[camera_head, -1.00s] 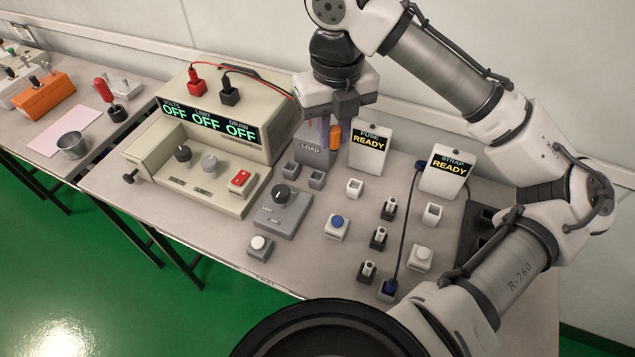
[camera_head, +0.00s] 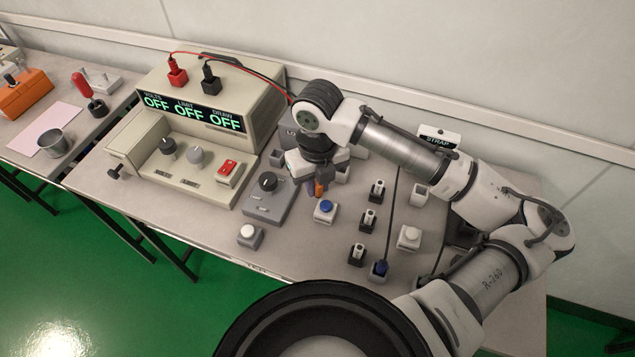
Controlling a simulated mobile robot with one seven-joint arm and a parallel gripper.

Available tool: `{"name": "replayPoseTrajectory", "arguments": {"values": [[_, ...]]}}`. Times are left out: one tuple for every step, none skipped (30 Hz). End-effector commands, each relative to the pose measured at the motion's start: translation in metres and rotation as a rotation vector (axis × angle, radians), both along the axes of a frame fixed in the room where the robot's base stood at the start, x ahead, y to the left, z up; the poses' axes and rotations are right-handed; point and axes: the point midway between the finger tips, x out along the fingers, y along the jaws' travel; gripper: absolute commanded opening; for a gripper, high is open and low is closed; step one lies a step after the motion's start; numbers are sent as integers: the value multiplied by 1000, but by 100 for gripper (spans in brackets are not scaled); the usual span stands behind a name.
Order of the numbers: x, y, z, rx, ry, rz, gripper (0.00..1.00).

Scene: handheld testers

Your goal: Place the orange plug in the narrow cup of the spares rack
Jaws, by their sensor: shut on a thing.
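My gripper (camera_head: 312,187) is shut on the orange plug (camera_head: 319,189). It holds the plug over the bench, just behind the blue button block (camera_head: 325,210) and right of the grey block with a black knob (camera_head: 267,198). The plug is small and partly hidden by the fingers; I cannot tell its height above the bench. I cannot tell which thing is the spares rack, and no narrow cup can be picked out with certainty. My arm hides the back of the bench around the load box.
The large beige power unit (camera_head: 205,135) stands left of my gripper. Several small black holders with white tops (camera_head: 368,219) and a dark cable stand to the right. A side table at far left bears a metal cup (camera_head: 53,143) and a red-handled tool (camera_head: 83,88).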

Motion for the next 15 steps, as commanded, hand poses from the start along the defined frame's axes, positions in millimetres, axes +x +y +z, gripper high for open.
{"name": "replayPoseTrajectory", "arguments": {"values": [[0,0,-4,0,0,0,0],[0,0,-5,0,1,0,0],[0,0,-6,0,1,1,0],[0,0,-7,0,0,1,0],[0,0,-7,0,0,1,0],[0,0,-6,0,0,1,0],[0,0,-6,0,0,1,0],[0,0,-6,0,0,1,0],[0,0,-6,0,0,1,0],[0,0,-7,0,0,1,0],[0,0,-8,0,0,1,0],[0,0,-10,0,0,1,0],[0,0,-11,0,0,1,0],[0,0,-12,0,0,1,0],[0,0,-10,0,0,1,22]]}}
